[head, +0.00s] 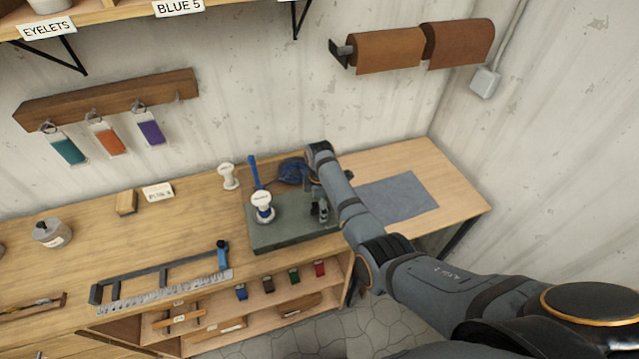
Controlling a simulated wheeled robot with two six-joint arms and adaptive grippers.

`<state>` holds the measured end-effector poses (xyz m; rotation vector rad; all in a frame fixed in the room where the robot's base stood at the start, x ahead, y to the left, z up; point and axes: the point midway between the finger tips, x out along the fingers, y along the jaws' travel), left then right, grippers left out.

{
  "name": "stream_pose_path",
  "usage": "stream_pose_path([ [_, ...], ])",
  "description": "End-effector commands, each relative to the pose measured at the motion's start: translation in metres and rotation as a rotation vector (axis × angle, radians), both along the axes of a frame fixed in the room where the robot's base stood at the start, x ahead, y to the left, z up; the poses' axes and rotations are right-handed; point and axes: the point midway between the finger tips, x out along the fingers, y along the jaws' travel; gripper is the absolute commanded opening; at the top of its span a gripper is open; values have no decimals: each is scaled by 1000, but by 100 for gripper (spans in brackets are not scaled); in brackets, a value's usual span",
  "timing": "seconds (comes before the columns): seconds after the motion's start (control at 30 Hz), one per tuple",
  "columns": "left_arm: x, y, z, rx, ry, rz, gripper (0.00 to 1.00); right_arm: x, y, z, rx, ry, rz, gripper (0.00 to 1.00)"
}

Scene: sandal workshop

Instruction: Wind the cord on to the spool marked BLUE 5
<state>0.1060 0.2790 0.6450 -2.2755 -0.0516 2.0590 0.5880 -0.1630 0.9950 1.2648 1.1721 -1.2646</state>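A white spool (262,201) with some blue on its lower part stands upright on the dark grey-green mat (290,236); the marking on it is too small to read. A coil of dark blue cord (292,170) lies at the mat's back edge. A second, plain white spool (229,178) stands on the bench behind and left of the mat. My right gripper (321,214) points down over the right part of the mat, to the right of the blue spool and apart from it. Its fingers are small and partly hidden by my arm, so their opening is unclear. My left gripper is out of view.
A blue upright tool (253,173) is behind the blue spool. A card (158,192), wooden block (126,203), jar (52,233) and ruler (165,291) lie left. A grey sheet (400,197) covers the bench to the right.

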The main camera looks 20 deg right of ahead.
Motion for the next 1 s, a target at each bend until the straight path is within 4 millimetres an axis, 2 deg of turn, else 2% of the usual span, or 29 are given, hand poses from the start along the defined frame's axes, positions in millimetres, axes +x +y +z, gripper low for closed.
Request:
stream_pose_path([
  [0.27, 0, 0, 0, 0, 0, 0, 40, 0, 1, 0, 0, 0, 496, 82],
  [0.5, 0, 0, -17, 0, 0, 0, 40, 1, 1, 53, -1, -5, 505, 82],
  [0.7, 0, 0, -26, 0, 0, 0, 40, 1, 1, 88, 0, -2, 504, 82],
  [0.8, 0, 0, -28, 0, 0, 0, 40, 0, 1, 98, 0, -1, 504, 82],
  [1.0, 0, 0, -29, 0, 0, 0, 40, -1, 1, 104, 0, 0, 497, 82],
])
